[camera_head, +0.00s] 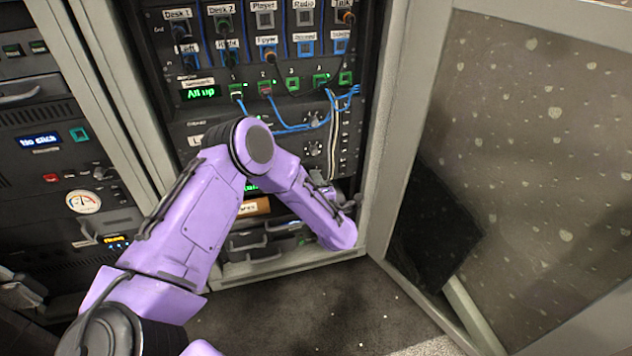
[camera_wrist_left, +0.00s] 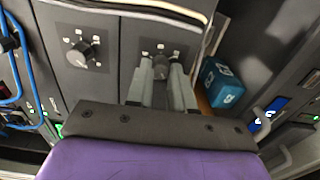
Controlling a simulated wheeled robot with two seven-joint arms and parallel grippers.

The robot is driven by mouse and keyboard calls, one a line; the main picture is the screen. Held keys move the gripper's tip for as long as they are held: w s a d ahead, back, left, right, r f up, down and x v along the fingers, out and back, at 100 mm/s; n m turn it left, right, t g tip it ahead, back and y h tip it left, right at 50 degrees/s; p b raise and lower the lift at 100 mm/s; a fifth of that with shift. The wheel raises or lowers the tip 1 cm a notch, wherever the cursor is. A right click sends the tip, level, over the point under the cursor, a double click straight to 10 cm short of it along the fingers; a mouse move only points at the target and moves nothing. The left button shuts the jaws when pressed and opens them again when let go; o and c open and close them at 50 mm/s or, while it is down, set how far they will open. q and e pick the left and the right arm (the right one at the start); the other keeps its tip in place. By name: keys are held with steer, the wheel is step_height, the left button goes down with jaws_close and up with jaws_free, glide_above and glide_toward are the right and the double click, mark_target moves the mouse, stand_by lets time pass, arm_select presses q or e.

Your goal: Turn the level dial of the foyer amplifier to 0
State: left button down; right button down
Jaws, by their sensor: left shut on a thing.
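My left gripper (camera_wrist_left: 161,75) is shut on a dark round dial knob (camera_wrist_left: 161,66) on a dark amplifier panel, with one grey finger on each side of it. Small white scale marks show around the knob; its pointer is hidden. A second dial (camera_wrist_left: 80,53) with a pale pointer sits beside it, apart from the fingers. In the head view my purple left arm reaches across the rack, and the left gripper (camera_head: 333,190) is at its lower right part. The amplifier's name cannot be read, and its green readout (camera_head: 252,186) is mostly behind my arm. My right gripper is out of view.
Blue cables (camera_head: 290,127) and a pale cable hang in front of the rack near the arm. A cabinet door (camera_head: 540,130) stands open at the right. A blue box (camera_wrist_left: 221,84) lies near the fingers in the wrist view. Another rack (camera_head: 55,150) stands at left.

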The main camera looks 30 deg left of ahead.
arm_select(q)
steer(key=c, duration=1)
jaws_free()
steer(key=shift+d, duration=0.1)
steer(key=p+v, duration=0.2)
steer(key=v, duration=0.8)
steer(key=shift+s+d+p, duration=0.15)
steer(key=shift+s+p, duration=0.05)
steer(key=shift+p, duration=0.15)
